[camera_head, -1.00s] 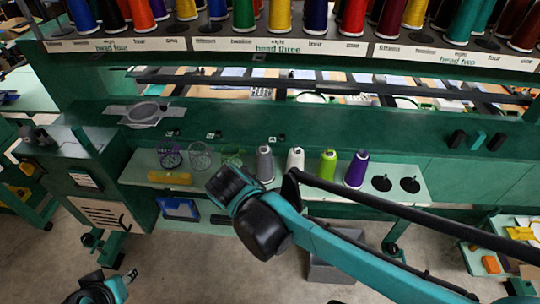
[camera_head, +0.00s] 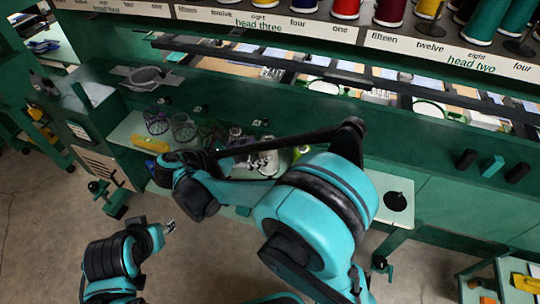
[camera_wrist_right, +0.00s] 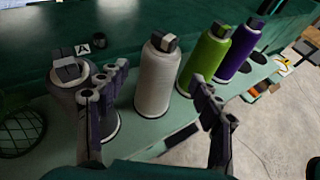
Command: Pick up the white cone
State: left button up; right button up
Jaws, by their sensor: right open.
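The white cone (camera_wrist_right: 156,82) stands upright on the green shelf, between a grey cone (camera_wrist_right: 68,72) and a green cone (camera_wrist_right: 204,62) in the right wrist view. My right gripper (camera_wrist_right: 160,76) is open, its two fingers framing the white cone from the near side, one toward its left and one toward its right. Whether they touch it I cannot tell. The left finger partly covers the grey cone. In the head view the white cone (camera_head: 268,163) is largely hidden by my right arm. My left gripper (camera_head: 169,226) hangs low at the left, away from the cones; its jaws are unclear.
A purple cone (camera_wrist_right: 238,52) stands beyond the green one. Wire-mesh cones (camera_head: 156,121) stand at the shelf's left end, with a yellow item (camera_head: 150,144) near them. Racks of coloured cones run above. Open floor (camera_head: 40,210) lies at front left.

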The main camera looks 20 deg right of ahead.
aim_at(268, 146)
jog(key=b+x, duration=0.1)
jog(key=x, duration=0.4)
jog(key=shift+a, duration=0.15)
jog(key=shift+c, duration=0.5)
jog(key=c, duration=1.2)
jog(key=shift+r, duration=0.2)
